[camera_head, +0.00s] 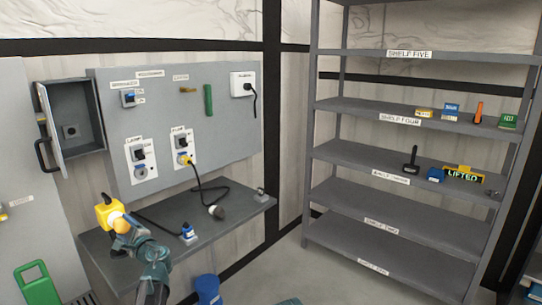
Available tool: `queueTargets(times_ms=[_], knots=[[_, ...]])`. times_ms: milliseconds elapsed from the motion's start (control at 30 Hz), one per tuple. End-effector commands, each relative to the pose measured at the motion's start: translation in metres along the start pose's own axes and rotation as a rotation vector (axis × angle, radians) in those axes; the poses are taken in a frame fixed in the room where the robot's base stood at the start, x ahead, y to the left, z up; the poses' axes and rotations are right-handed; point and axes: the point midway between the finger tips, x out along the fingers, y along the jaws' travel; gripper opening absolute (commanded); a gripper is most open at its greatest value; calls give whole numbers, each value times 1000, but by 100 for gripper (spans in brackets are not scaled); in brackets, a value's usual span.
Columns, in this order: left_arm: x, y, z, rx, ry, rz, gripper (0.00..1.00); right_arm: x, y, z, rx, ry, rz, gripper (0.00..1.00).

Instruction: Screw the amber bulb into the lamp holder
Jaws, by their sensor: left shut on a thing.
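My left gripper (117,219) reaches in from below, over the left part of the grey bench. It is shut on a yellow, boxy thing (106,208). Its far side is dark, and I cannot tell whether it is the amber bulb. The gripper partly covers it. A white plate (132,154) with a label that seems to read LAMP is on the grey wall panel, up and right of the gripper. It carries a dark switch and a round grey fitting (140,172). I cannot tell whether this is the lamp holder. My right gripper does not show.
The grey bench (240,208) carries a blue connector (188,232) and a black plug (216,212) on a cable from a yellow plug (185,160). An open grey box (72,125) hangs at left. Grey shelves (395,190) stand at right.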

Motion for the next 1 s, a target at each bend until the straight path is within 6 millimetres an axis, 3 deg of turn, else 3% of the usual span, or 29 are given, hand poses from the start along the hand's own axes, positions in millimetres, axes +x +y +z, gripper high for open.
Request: queueTargets(times_ms=[133, 500, 767, 800, 967, 1000], knots=[[1, 0, 0, 74, -1, 0, 41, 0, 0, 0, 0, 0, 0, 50], [1, 0, 0, 498, -1, 2, 40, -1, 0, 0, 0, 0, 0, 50], [1, 0, 0, 527, -1, 2, 40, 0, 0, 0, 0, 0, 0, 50], [1, 0, 0, 527, -1, 2, 70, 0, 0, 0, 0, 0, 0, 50], [1, 0, 0, 525, 0, 2, 99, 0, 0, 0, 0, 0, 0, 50], [1, 0, 0, 525, 0, 2, 100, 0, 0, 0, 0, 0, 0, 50]])
